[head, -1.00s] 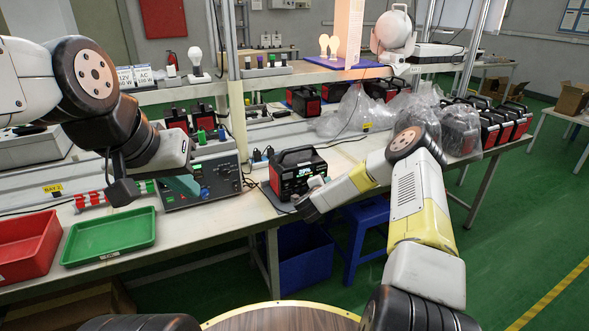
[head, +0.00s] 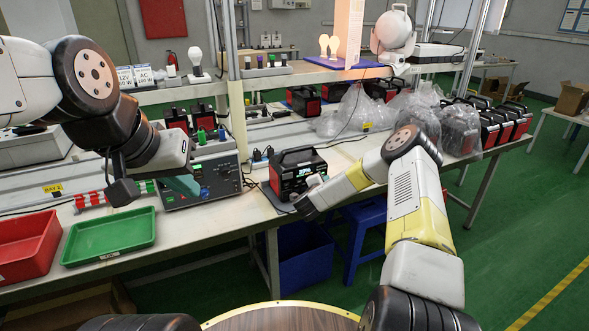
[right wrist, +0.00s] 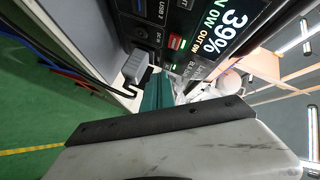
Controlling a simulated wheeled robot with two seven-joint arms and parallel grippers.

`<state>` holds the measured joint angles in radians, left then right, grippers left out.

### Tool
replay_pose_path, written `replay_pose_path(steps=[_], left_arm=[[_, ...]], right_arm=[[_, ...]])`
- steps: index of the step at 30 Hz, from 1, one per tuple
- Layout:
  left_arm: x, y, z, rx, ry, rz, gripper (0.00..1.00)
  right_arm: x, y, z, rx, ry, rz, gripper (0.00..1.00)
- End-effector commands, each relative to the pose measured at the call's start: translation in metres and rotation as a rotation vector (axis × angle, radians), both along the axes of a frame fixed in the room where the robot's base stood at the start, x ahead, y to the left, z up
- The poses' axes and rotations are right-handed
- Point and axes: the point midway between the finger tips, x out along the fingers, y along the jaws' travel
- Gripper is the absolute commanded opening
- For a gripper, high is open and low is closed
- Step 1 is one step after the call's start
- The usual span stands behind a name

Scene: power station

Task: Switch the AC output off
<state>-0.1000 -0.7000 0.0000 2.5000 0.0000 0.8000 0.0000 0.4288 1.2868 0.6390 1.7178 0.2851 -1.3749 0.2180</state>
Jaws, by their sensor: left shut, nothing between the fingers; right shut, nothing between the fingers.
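The black and red power station (head: 296,170) stands on the bench near its front edge, with its display facing front right. In the right wrist view its panel appears turned on its side. The lit display (right wrist: 222,34) reads 39%, with OUT and IN values ending in 0W. A small red part (right wrist: 175,43) and small green lights sit beside the display. A grey plug (right wrist: 134,66) is at the panel. My right gripper (head: 304,204) is shut, close to the panel; its teal fingers (right wrist: 156,92) hide part of it. My left gripper (head: 183,186) is shut, before a bench instrument, away from the station.
A green tray (head: 110,236) and a red bin (head: 27,246) sit at the bench's left. Bagged power stations (head: 460,130) stand at right. A blue stool (head: 365,232) is below the bench.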

Motion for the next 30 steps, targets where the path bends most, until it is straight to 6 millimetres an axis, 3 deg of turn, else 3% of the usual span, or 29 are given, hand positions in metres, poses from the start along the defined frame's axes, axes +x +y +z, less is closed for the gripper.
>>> replay_pose_path(steps=[30], left_arm=[[0.0,0.0,0.0,0.0,0.0,0.0,0.0]], right_arm=[[0.0041,0.0013,0.0003,0.0,0.0,0.0,0.0]])
